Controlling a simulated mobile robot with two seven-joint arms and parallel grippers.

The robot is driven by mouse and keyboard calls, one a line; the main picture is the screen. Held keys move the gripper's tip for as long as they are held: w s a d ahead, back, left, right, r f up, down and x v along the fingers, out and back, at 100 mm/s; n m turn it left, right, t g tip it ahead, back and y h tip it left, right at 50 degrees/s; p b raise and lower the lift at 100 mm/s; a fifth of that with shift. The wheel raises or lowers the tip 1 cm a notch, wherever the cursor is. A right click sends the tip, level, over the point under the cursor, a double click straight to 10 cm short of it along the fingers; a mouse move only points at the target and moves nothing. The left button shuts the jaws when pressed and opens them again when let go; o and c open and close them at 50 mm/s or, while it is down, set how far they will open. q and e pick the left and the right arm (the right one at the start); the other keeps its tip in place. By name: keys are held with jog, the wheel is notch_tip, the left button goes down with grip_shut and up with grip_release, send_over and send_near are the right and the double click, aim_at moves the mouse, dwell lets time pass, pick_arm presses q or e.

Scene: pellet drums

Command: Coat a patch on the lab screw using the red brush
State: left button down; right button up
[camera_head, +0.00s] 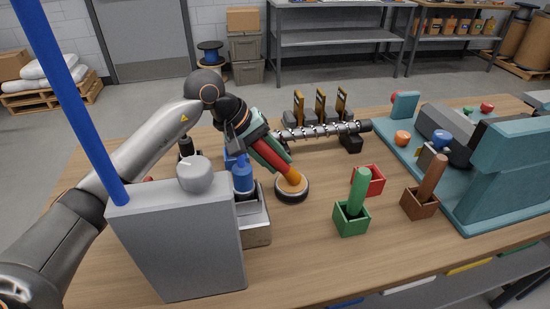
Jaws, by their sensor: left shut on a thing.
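The grey lab screw (318,131) lies horizontally at the back middle of the table, its right end over a black block. My left gripper (262,145) is in front of the screw's left end. It is shut on the red brush (271,156), which slants down to the right. The brush's lower orange part (291,180) reaches a round, dark-rimmed dish (291,197); whether it touches the contents I cannot tell. The red holder (371,182) stands empty to the right. My right gripper is not in view.
A green brush (358,190) stands in a green holder (351,221), and a brown brush (433,175) in a brown holder (420,204). A grey box (178,245) with a blue post and a blue bottle (242,180) crowd the left. A teal fixture (510,170) fills the right.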

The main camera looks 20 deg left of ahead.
aim_at(260, 146)
pick_arm(q)
jog(key=shift+s+f, duration=0.1)
jog(key=shift+f, duration=0.1)
jog(key=shift+r+p, duration=1.95)
jog(key=shift+r, duration=1.7)
